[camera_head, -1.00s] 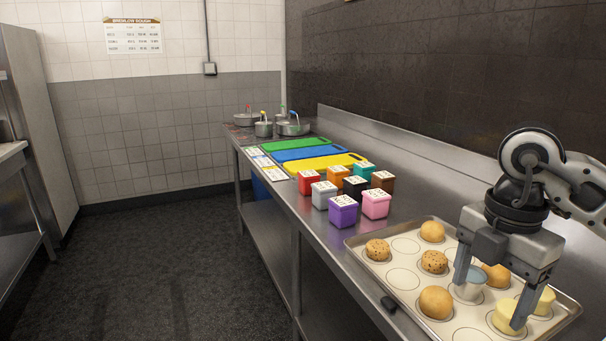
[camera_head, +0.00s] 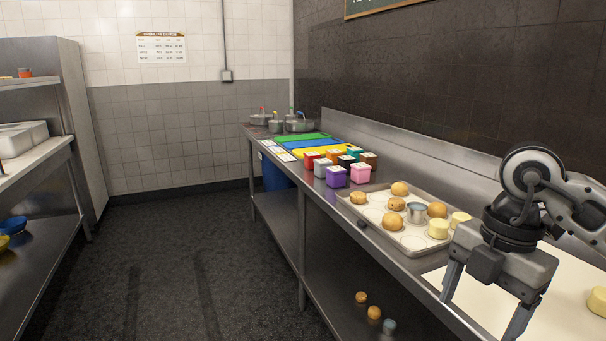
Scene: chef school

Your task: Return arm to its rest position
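My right gripper (camera_head: 482,312) hangs over the near right end of the steel counter, above a pale board (camera_head: 545,290). Its two fingers are spread apart and nothing shows between them. The baking tray (camera_head: 372,222) lies beyond it on the counter, apart from the fingers. The tray holds several brown dough balls, pale yellow pieces and a metal cup (camera_head: 417,212). My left gripper does not show in the head view.
Several coloured boxes (camera_head: 336,177), cutting boards (camera_head: 318,152) and pots (camera_head: 298,124) stand farther along the counter (camera_head: 420,160). A pale yellow piece (camera_head: 597,301) sits on the pale board. Shelving (camera_head: 40,185) stands at left. The floor between is clear.

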